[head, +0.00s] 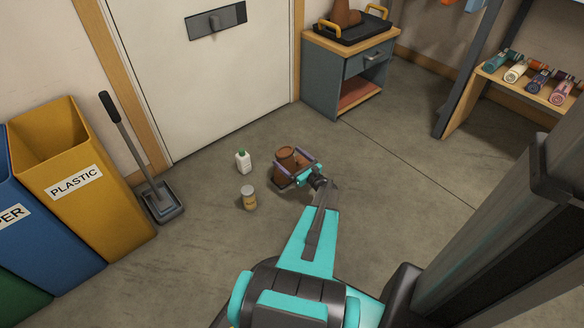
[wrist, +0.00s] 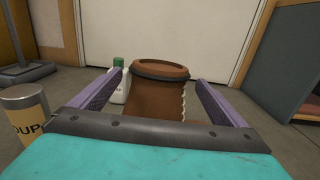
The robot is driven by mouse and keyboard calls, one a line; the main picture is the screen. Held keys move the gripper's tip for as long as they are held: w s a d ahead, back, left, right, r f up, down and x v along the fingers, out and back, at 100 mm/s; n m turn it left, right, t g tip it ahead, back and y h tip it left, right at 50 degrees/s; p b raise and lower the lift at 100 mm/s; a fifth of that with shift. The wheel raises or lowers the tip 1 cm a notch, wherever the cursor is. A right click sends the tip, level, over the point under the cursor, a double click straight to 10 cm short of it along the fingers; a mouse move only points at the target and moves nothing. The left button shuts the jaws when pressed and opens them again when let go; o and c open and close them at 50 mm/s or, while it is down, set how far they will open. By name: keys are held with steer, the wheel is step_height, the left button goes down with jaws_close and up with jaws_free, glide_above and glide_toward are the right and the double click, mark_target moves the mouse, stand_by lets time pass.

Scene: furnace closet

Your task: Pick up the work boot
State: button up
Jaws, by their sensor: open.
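The brown work boot (head: 287,160) stands upright on the grey concrete floor in front of the white door. In the wrist view the boot (wrist: 160,93) shows its round collar and shaft between my two purple fingers. My gripper (head: 294,174) is open, with one finger on each side of the boot; in the wrist view a gap shows between the right finger and the boot. My gripper's palm hides the boot's lower part in the wrist view (wrist: 158,88).
A white bottle with a green cap (head: 243,161) and a soup can (head: 249,198) stand left of the boot. A dustpan (head: 161,201) and yellow plastic bin (head: 75,180) are farther left. A grey cabinet (head: 335,85) stands behind right. Floor to the right is clear.

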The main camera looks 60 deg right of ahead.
mark_target(280, 150)
steer(key=shift+x, duration=0.8)
steer(key=shift+b+x, duration=1.2)
steer(key=shift+x, duration=0.85)
steer(key=shift+w+d, duration=0.2)
steer(key=shift+w, duration=0.35)
steer(key=shift+c, duration=0.2)
steer(key=c, duration=2.1)
steer(key=shift+o, duration=0.2)
steer(key=shift+r, duration=0.15)
